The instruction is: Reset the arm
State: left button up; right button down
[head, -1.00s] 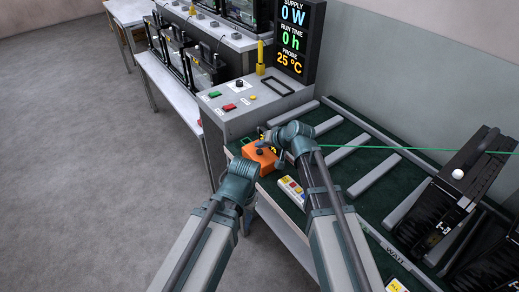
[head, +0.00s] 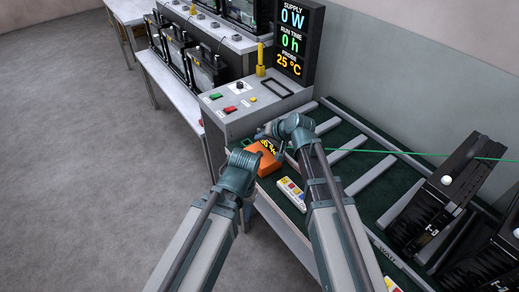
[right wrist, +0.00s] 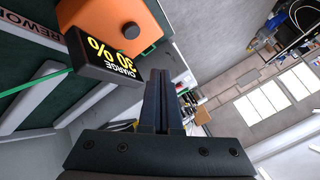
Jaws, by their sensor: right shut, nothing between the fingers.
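My right arm (head: 330,215) reaches forward over the bench, its wrist bent to the left beside an orange box (head: 262,160). In the right wrist view my right gripper (right wrist: 164,85) is shut with nothing between its fingers. The orange box (right wrist: 110,25) and its black display (right wrist: 108,66) reading "30 %" lie to the left of the fingers, apart from them. My left arm (head: 205,235) ends at a wrist (head: 238,172) in front of the box; its fingers are hidden.
A grey control console (head: 240,105) stands behind. The floor at left is clear.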

dwell(0.7)
jog(key=s+d+f+n+g+h+p, duration=0.1)
jog(key=s+g+h, duration=0.1)
jog(key=s, duration=0.6)
jog(key=s+d+f+n+g+h+p, duration=0.1)
jog(key=s+d+n+g+h, duration=0.1)
jog(key=s, duration=0.7)
jog(key=s+d+f+n+g+h, duration=0.1)
jog(key=s+d+g+h, duration=0.1)
jog(key=s, duration=0.6)
jog(key=shift+s+d+f+g+h+p, duration=0.25)
jog(key=shift+s+f+g+h+p, duration=0.15)
jog(key=shift+g+h, duration=0.3)
